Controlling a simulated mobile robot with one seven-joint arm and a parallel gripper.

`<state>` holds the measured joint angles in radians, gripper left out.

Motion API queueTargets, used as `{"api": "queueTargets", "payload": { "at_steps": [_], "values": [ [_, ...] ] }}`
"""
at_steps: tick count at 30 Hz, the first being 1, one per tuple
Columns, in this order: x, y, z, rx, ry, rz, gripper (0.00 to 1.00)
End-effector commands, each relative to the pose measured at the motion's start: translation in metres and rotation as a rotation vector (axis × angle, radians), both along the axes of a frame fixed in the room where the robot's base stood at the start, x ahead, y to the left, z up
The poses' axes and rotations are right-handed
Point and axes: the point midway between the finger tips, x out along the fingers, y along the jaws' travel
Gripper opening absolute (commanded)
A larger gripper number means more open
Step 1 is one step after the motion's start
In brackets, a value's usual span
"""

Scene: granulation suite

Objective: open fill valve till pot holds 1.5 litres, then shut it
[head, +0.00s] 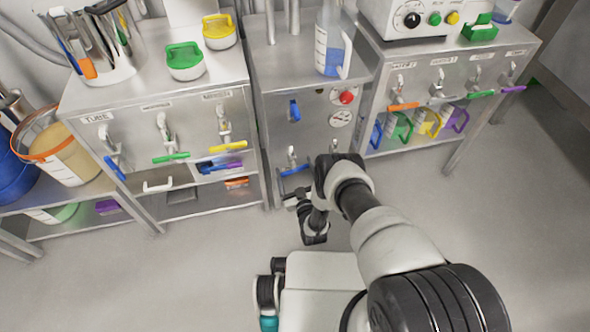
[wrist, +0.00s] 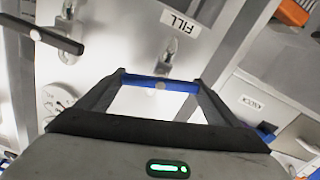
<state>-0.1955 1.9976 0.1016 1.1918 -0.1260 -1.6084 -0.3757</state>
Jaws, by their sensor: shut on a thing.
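The fill valve is on the front panel of the middle cabinet, with a blue lever (head: 294,170) low on the panel. In the wrist view the blue lever (wrist: 178,85) lies crosswise between the fingers of my gripper (wrist: 160,83), which is shut on it. The FILL label (wrist: 180,22) is beside the valve's metal body (wrist: 166,58). A clear pot (head: 321,43) with a white handle stands on the middle cabinet. It holds blue liquid (head: 331,61) in its lower part; its graduations are too small to read.
Another blue lever (head: 295,111), a red button (head: 346,97) and a round gauge (head: 340,119) are on the same panel. Cabinets with coloured levers flank it on the left (head: 190,115) and right (head: 450,70). The floor (head: 480,240) at the right is clear.

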Motion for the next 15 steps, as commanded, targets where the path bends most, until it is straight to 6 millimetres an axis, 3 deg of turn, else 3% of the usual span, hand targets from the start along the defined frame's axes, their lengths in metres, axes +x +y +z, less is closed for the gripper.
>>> {"api": "queueTargets", "payload": {
  "at_steps": [15],
  "values": [
    [0.0009,0.0023,0.0002,-0.295,-0.086,0.001,0.64]
  ]
}}
